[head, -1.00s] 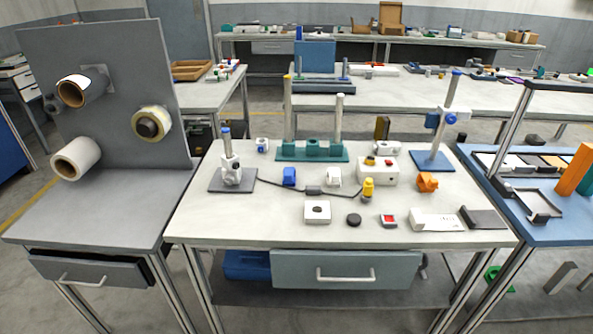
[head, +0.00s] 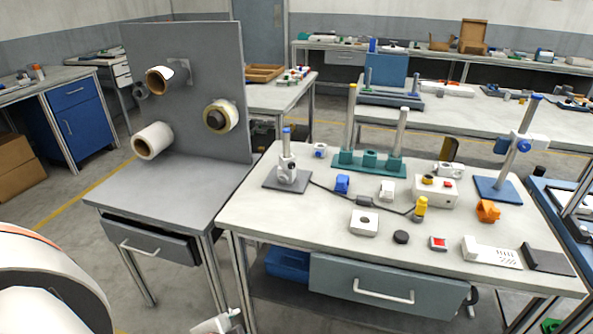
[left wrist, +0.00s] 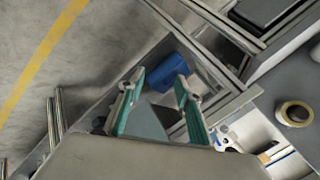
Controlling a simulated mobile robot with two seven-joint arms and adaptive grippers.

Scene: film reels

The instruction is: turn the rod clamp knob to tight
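A rod stand with a blue base plate (head: 498,190) stands at the back right of the middle table in the head view. Its tilted-looking metal rod (head: 512,165) carries a white and blue clamp (head: 517,141) with a blue knob (head: 501,146). The knob's setting is too small to tell. A second stand with a dark base (head: 271,181) and a white fitting (head: 288,168) is at the table's left. My left gripper (left wrist: 160,78) is open and empty, its teal-padded fingers apart, far from both stands. My right gripper is not in view.
The middle table (head: 290,220) also holds a teal rack (head: 345,158), a control box (head: 433,190), an orange part (head: 488,211) and several small parts. A grey panel with rolls (head: 190,60) stands left.

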